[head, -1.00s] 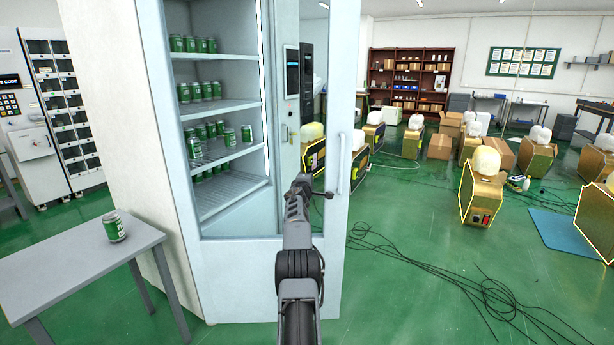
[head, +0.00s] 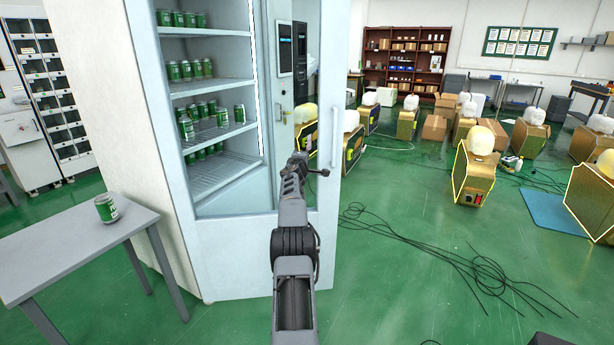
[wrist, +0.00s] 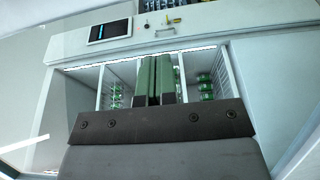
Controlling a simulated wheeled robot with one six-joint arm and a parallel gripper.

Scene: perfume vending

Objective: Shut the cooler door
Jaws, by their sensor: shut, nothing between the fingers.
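The white cooler (head: 150,130) stands left of centre, with shelves of green cans inside. Its glass door, with a white frame (head: 250,255), stands partly open. The frame's right side reaches past the cabinet, and the room shows through the glass there. A vertical handle (head: 335,135) is on that right side. My gripper (head: 296,162) is shut and empty, in front of the door and left of the handle. Whether it touches the door I cannot tell. In the wrist view the closed fingers (wrist: 158,82) point towards the lit shelves and cans.
A grey table (head: 70,245) with one green can (head: 106,208) stands at left. A white vending machine (head: 28,140) is behind it. Black cables (head: 440,260) lie on the green floor at right, and several gold boxes stand beyond. Floor right of the door is mostly open.

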